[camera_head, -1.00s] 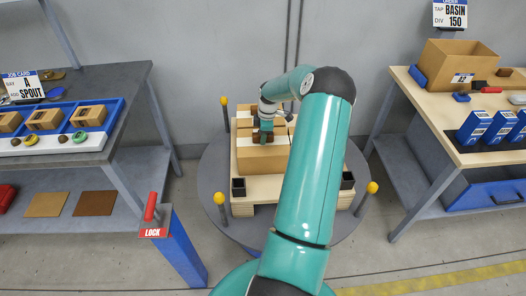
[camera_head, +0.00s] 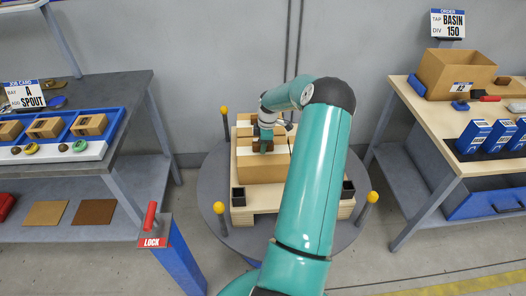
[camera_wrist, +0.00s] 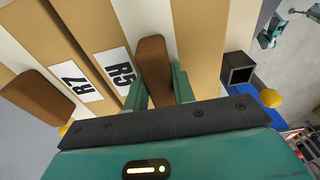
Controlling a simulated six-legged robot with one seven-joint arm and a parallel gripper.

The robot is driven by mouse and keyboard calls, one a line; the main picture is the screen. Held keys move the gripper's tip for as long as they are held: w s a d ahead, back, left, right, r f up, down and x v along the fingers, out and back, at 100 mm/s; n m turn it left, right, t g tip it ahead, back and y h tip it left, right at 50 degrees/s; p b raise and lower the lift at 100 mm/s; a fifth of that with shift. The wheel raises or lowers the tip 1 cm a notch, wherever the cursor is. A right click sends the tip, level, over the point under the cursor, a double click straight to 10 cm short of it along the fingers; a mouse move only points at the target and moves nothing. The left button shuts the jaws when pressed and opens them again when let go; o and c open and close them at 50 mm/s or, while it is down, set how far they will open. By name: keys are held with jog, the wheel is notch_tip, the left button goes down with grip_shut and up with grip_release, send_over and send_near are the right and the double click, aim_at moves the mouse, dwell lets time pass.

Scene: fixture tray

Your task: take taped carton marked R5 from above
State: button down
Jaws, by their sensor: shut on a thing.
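The taped carton marked R5 (camera_wrist: 204,38) stands in a row of cartons, with pale tape along its top. Its white R5 label (camera_wrist: 116,74) lies left of a brown block (camera_wrist: 153,58) on top. My gripper (camera_wrist: 160,88) is shut on this brown block, one finger at each side, from above. In the head view my gripper (camera_head: 266,136) is over the cartons, and my arm hides their right part. A second label, R7 (camera_wrist: 76,78), and another brown block (camera_wrist: 38,96) lie to the left. I cannot tell any gap under the carton.
The cartons stand on a pale pallet (camera_head: 240,213) on a grey round table (camera_head: 215,170). Yellow-topped posts (camera_head: 219,208) stand around it, and dark square cups (camera_head: 238,195) sit at the pallet's front corners. Workbenches stand left and right; a red LOCK lever (camera_head: 150,216) is front left.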

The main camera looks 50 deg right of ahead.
jog(key=shift+d+r, duration=0.1)
jog(key=shift+r, duration=0.6)
jog(key=r, duration=0.3)
jog(key=shift+s+a, duration=0.1)
jog(key=shift+a, duration=0.1)
jog(key=s+a+r, duration=0.8)
jog(key=a+r, duration=0.1)
jog(key=a, duration=0.1)
jog(key=shift+s+a, duration=0.15)
jog(key=shift+a, duration=0.25)
jog(key=shift+r, duration=0.1)
notch_tip(320, 180, up, 16)
dwell(0.5)
